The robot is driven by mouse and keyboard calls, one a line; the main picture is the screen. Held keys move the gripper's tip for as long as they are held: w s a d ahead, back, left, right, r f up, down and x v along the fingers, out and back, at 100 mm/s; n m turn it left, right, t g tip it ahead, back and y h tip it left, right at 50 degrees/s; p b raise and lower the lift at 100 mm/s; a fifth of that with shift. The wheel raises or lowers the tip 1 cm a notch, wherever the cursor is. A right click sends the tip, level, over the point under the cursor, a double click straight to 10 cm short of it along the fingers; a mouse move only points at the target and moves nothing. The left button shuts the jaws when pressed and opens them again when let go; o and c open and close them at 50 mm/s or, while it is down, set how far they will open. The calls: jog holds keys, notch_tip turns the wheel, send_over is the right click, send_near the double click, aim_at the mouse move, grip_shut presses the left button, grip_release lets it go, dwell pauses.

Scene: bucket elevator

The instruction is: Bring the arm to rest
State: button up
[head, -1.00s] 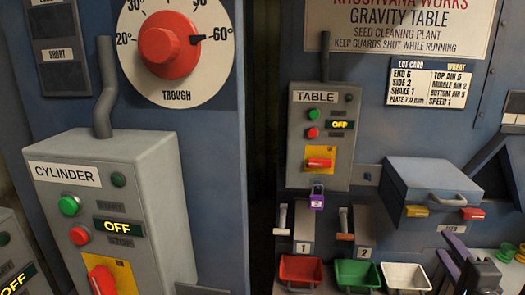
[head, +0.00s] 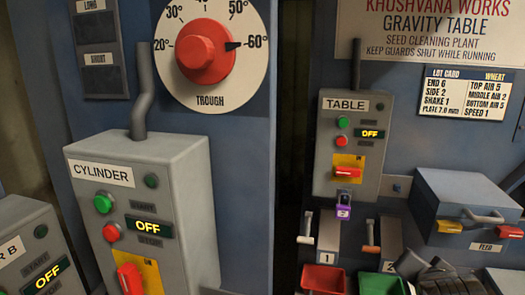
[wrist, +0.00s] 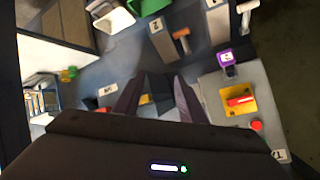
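My gripper (wrist: 157,97) shows in the wrist view with its two dark purple fingers apart and nothing visible between them. In the head view a dark part of my arm (head: 440,280) shows at the lower right, in front of the bins; the fingers are not clear there. I cannot tell any contact.
The cylinder box (head: 150,200) stands at the left, reading OFF. The trough dial (head: 205,50) is above it, its pointer near 60°. The table box (head: 350,150) also reads OFF. Below are two levers, a red bin (head: 323,279) and a green bin (head: 382,284). The feed box (head: 460,200) is at right.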

jog(key=s+a+f+n+g+y, duration=0.1)
jog(key=s+a+n, duration=0.4)
jog(key=a, duration=0.5)
jog(key=s+a+f+n+g+y, duration=0.1)
jog(key=s+a+n+g+y, duration=0.3)
jog(key=s+a, duration=0.4)
jog(key=a+n, duration=0.1)
jog(key=a, duration=0.1)
jog(key=shift+a+f+n, duration=0.35)
jog(key=shift+a+n, duration=0.05)
jog(key=shift+s, duration=0.1)
